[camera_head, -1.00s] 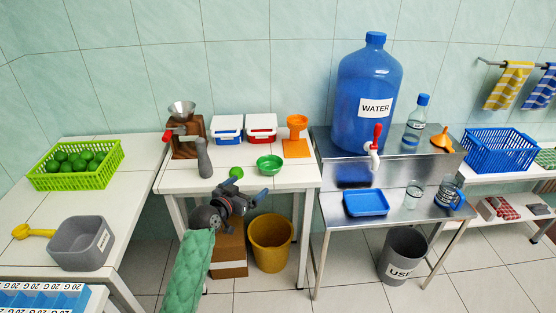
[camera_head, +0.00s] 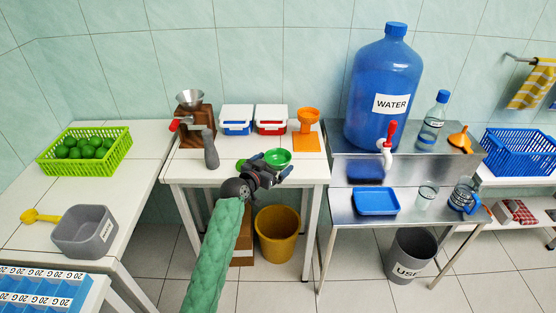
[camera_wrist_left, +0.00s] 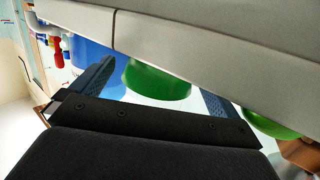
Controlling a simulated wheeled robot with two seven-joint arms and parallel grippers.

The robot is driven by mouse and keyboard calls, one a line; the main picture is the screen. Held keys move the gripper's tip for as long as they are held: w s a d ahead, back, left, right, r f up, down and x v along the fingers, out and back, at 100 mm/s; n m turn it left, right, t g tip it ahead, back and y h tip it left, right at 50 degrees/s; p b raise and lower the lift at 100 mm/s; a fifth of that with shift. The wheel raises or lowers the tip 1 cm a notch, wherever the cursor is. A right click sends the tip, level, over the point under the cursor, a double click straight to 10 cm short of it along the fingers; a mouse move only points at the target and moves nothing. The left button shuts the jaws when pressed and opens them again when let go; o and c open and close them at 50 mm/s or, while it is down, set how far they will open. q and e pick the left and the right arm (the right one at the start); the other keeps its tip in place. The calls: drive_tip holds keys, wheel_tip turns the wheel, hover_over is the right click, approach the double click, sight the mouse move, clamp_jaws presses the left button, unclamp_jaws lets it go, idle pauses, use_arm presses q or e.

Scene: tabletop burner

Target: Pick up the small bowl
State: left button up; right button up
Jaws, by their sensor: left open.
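A green bowl (camera_head: 278,157) stands near the front edge of the middle white table. A smaller green item (camera_head: 241,163) sits to its left, partly hidden by my gripper. My left gripper (camera_head: 272,165) is open and empty at the near side of the bowl. The smaller green item (camera_wrist_left: 270,124) shows outside the fingers, to the right. My right gripper is not in view.
A grinder (camera_head: 194,125), two lidded boxes (camera_head: 236,119) and an orange funnel stand (camera_head: 308,123) stand behind the bowl. A steel stand (camera_head: 345,207) with a water jug (camera_head: 383,90) is to the right. A yellow bucket (camera_head: 278,234) is below the table.

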use_arm(q)
drive_tip(key=shift+x, duration=0.9)
drive_tip(key=c, duration=0.9)
drive_tip(key=shift+c, duration=0.2)
